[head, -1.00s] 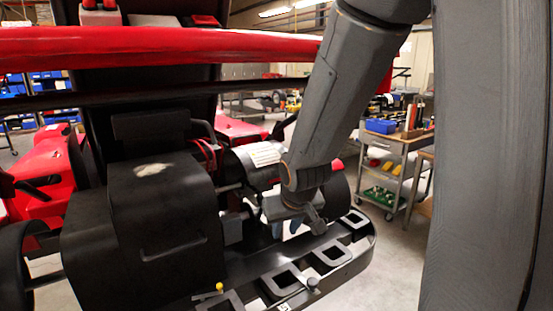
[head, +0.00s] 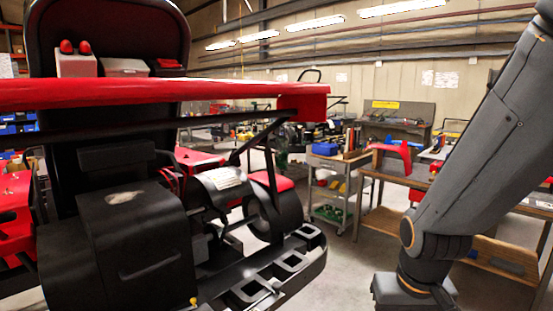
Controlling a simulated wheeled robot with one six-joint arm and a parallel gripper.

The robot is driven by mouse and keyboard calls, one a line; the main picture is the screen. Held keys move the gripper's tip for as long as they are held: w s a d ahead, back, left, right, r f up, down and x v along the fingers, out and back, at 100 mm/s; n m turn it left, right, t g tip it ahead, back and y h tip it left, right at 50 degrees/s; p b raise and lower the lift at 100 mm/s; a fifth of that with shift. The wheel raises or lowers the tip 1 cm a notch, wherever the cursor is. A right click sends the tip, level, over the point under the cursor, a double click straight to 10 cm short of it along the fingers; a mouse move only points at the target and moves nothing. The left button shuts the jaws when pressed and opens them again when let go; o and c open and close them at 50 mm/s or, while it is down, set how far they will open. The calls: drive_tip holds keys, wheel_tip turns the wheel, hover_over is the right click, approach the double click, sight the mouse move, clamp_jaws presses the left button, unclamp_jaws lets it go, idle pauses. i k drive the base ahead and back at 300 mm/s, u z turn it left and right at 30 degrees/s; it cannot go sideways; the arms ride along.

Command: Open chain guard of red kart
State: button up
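The kart fills the left half of the head view, with a red rear wing (head: 150,92) above a black rear bumper (head: 310,258). Below the wing is a large black box-shaped cover (head: 118,240) with a raised grip line low on its face and a pale worn patch on top. It looks closed; I cannot tell for certain whether it is the chain guard. A silver cylinder with a white label (head: 222,180) sits right of it. My arm comes down at the far right, clear of the kart. Its wrist reaches the bottom edge; my gripper's fingers are out of view.
A grey cart (head: 338,185) with blue and yellow bins stands behind the kart. A wooden workbench (head: 400,178) carrying a red part is right of it. Bare floor shows between the bumper and my arm. The wing overhangs the cover.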

sight(219, 188)
drive_tip(key=z, duration=0.25)
drive_tip(key=k, duration=0.4)
drive_tip(key=z, duration=0.65)
drive_tip(key=i, duration=1.65)
drive_tip(key=u, duration=0.35)
drive_tip(key=i, duration=1.5)
drive_tip(key=u, duration=1.3)
drive_tip(key=i, duration=0.9)
drive_tip(key=u, duration=1)
